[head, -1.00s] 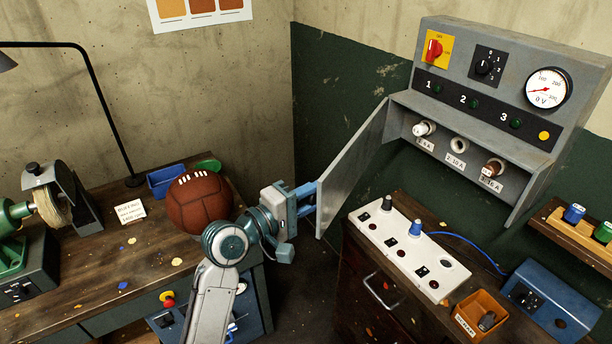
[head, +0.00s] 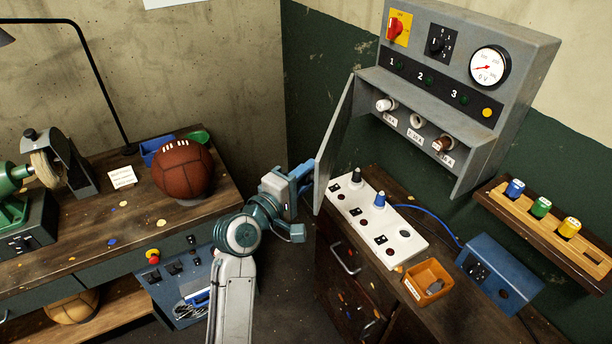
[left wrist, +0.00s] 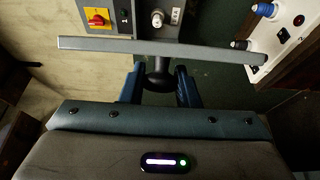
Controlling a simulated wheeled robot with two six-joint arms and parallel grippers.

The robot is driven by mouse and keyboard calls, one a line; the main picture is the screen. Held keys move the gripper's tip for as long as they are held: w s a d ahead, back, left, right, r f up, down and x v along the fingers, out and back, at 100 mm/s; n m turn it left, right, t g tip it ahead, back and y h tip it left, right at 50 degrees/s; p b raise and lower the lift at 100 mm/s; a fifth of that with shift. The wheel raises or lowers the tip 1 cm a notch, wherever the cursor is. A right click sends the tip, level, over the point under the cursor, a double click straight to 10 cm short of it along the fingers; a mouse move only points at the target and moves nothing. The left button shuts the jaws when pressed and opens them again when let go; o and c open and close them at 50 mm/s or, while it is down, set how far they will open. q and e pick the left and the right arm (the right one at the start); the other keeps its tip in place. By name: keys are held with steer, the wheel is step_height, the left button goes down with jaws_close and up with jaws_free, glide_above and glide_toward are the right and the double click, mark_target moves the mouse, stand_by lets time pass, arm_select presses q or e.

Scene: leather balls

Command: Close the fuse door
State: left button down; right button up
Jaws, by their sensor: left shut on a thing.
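The fuse door (head: 338,145) is a thin grey panel hinged at the left side of the grey fuse cabinet (head: 520,85). It stands open, with the fuse compartment uncovered. In the left wrist view the door (left wrist: 95,44) shows nearly edge-on, with a dark knob (left wrist: 159,80) standing out from it. My left gripper (head: 308,172) is at the door's outer side, near its free edge. In the wrist view its blue fingers (left wrist: 159,88) are shut on the knob from both sides. My right gripper is in neither view.
Below stands a white switch panel (head: 385,225) with an orange bin (head: 427,280). A leather ball (head: 183,170) sits on the left bench.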

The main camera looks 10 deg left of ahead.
arm_select(q)
steer(key=c, duration=1.3)
jaws_free()
steer(key=shift+o, duration=0.8)
steer(key=shift+a, duration=0.1)
steer(key=shift+w, duration=0.1)
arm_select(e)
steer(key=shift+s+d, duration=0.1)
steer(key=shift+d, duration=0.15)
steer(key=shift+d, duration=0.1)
arm_select(q)
steer(key=p+v, duration=0.2)
steer(key=v, duration=0.8)
steer(key=shift+s+a, duration=0.15)
steer(key=shift+s, duration=0.25)
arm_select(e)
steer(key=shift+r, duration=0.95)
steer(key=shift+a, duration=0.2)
